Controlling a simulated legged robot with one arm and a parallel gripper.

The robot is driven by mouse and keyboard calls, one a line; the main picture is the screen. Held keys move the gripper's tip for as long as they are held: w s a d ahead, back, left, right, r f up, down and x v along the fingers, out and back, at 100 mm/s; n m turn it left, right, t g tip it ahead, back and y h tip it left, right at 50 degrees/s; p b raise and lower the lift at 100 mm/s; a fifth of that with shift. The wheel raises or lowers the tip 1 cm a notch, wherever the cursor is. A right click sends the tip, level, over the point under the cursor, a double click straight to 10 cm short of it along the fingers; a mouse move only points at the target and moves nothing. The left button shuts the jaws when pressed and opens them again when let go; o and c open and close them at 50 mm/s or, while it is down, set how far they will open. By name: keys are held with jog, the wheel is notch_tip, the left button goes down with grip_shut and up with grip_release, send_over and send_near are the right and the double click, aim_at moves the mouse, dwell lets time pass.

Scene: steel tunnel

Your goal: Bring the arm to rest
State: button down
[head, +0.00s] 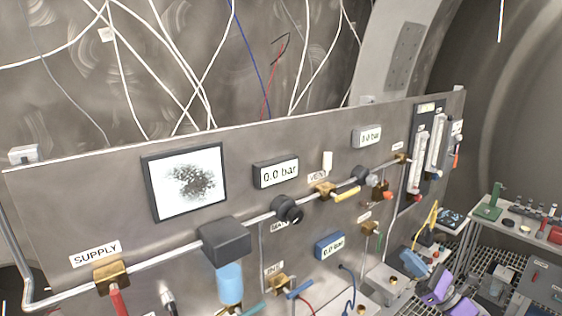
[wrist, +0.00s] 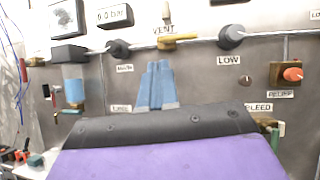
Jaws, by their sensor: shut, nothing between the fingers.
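My gripper shows in the wrist view as two blue fingers (wrist: 157,84) pressed together, beyond a dark edge and a purple housing. The fingers are shut with nothing between them. They point toward the grey panel (wrist: 215,75) and stand in front of it, apart from the valves as far as I can tell. In the head view my arm's purple parts show at the lower right, with the blue gripper end (head: 415,263) close to the panel's lower right part. The rest of the arm is mostly out of view.
The panel carries a pipe, a SUPPLY valve (head: 111,276), a blue filter bowl (head: 229,283), a yellow VENT handle (head: 347,194), gauges reading 0.0 bar, and an orange RELIEF knob (wrist: 292,74). A bench (head: 520,232) with small items stands at the right. Loose cables hang behind.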

jog(key=s+a+r+n+g+y, duration=0.1)
jog(key=s+a+r+n+g, duration=0.2)
jog(key=a, duration=0.4)
jog(key=s+a+r+n+g+y, duration=0.1)
jog(key=a+r+n+g, duration=0.1)
jog(key=a+n+g, duration=0.35)
jog(key=s+a+r+n+g+y, duration=0.1)
jog(key=s+a+r+n+g, duration=0.3)
jog(key=a, duration=0.6)
jog(key=s+a+f+n+g+h+b, duration=0.1)
jog(key=s+a+f+n+g+h, duration=0.2)
jog(key=s+a+n+g+h, duration=0.6)
jog(key=s+a+f+h, duration=0.15)
jog(key=s+f, duration=0.25)
jog(key=s, duration=0.4)
jog(key=s+f+h, duration=0.3)
jog(key=s+f, duration=0.1)
jog(key=s, duration=0.5)
jog(key=s+d+f+n+t+h, duration=0.1)
jog(key=s+d+f+h, duration=0.1)
jog(key=s+d+h, duration=0.2)
jog(key=s+d+f+n+t+h+b, duration=0.1)
jog(key=s+d+f+n+t+h, duration=0.1)
jog(key=d, duration=0.6)
jog(key=shift+s+d+f+h, duration=0.4)
jog(key=shift+s+f+h, duration=0.45)
jog(key=shift+s, duration=0.35)
